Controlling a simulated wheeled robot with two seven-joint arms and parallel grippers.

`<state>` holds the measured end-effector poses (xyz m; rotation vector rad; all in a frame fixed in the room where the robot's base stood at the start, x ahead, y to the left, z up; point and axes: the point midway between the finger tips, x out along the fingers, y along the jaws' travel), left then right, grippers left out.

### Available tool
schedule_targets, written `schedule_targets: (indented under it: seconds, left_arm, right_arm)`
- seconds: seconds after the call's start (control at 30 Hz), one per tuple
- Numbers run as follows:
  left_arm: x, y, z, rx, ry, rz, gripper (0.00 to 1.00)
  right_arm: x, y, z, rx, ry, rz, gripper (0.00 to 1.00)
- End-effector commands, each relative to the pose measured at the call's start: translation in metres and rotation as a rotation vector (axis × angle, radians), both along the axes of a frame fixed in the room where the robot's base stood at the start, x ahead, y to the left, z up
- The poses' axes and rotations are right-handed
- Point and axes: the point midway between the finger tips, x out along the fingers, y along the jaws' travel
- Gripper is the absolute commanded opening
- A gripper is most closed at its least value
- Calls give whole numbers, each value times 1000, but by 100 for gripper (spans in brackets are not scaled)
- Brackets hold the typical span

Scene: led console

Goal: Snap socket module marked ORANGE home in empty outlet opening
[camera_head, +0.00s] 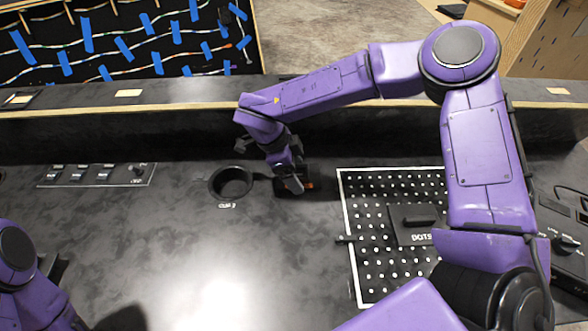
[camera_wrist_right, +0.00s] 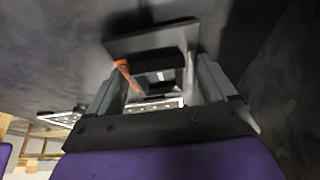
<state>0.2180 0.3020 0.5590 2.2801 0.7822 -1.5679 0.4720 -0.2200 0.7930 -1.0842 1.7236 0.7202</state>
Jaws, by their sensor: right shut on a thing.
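My right gripper (camera_head: 291,187) is low over the dark console top, just right of the round cup holder. In the right wrist view its two fingers (camera_wrist_right: 160,85) stand on either side of a dark module with a flat plate (camera_wrist_right: 150,40) and an orange mark (camera_wrist_right: 124,73), and are shut on it. In the head view the gripper hides most of the module; an orange bit (camera_head: 308,185) shows beside the fingertips. Whether the module touches the console cannot be told. I cannot make out the empty outlet opening. My left arm shows at the lower left, its gripper out of view.
The cup holder (camera_head: 231,183) is left of the right gripper. A white-bordered dotted board (camera_head: 375,275) with a dark raised block (camera_head: 414,222) lies to the right. A switch panel (camera_head: 96,174) is at the left. The console's middle front is clear. A raised ledge (camera_head: 190,93) runs behind.

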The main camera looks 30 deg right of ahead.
Motion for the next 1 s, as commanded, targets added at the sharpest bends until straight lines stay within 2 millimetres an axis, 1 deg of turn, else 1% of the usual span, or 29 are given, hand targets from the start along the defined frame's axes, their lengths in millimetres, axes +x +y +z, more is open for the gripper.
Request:
schedule_targets:
  seconds: [0.17, 0.2, 0.23, 0.27, 0.67, 0.77, 0.87, 0.93, 0.97, 1.0]
  left_arm:
    - [0, 0, -1, 0, 0, 0, 43]
    - [0, 0, -1, 0, 0, 0, 43]
    - [0, 0, -1, 0, 0, 0, 43]
    - [0, 0, -1, 0, 0, 0, 43]
    - [0, 0, -1, 0, 0, 0, 43]
    - [0, 0, 1, 0, 0, 0, 43]
    - [0, 0, 4, 0, 0, 0, 43]
    - [0, 0, -14, 1, -1, 0, 43]
    - [0, 0, -6, 0, 0, 0, 43]
    - [-1, 0, 11, 0, 1, 0, 43]
  right_arm:
    - [-1, 0, -2, -1, 3, 0, 44]
    - [-1, 0, -2, 0, 4, 1, 88]
    - [-1, 0, -2, 0, 4, 1, 97]
    - [-1, 0, -2, 0, 4, 1, 100]
    - [-3, 0, -4, 0, 10, 1, 100]
    - [-3, 0, 2, -1, 8, 1, 100]
    - [-2, 0, 14, -1, 5, -1, 100]
    - [-3, -2, 6, 0, 5, -1, 100]
    - [-3, -3, 17, 0, 3, 0, 100]
    - [-3, -2, 32, 0, 5, 0, 100]
